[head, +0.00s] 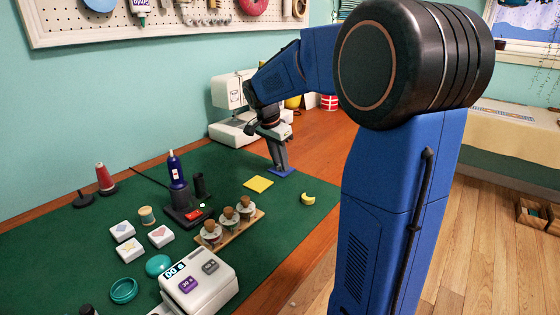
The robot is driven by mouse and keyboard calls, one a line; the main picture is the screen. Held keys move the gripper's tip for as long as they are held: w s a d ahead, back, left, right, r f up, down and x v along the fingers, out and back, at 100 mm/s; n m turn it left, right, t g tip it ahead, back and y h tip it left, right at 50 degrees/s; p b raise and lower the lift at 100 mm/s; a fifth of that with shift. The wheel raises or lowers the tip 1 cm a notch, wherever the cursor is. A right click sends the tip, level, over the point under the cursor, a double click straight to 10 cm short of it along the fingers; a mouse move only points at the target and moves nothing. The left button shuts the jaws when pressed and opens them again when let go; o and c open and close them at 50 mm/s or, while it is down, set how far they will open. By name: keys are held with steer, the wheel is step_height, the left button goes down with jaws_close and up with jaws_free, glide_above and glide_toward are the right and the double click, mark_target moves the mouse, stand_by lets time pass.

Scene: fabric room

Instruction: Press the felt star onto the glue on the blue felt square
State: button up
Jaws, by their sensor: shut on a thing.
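The blue felt square (290,173) lies flat on the green mat near its far right edge. My gripper (281,167) points down with its fingertips right at the square. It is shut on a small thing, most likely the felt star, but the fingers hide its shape. I cannot make out the glue on the square, nor whether the held thing touches it.
A yellow felt square (258,184) and a yellow felt crescent (308,199) lie nearby. A wooden rack (232,228) with several corked jars, a blue bottle (176,170) and a white device (200,280) stand nearer. A sewing machine (233,95) stands behind.

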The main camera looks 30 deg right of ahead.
stand_by(0.3)
steer(key=o, duration=1.1)
steer(key=shift+r, duration=0.1)
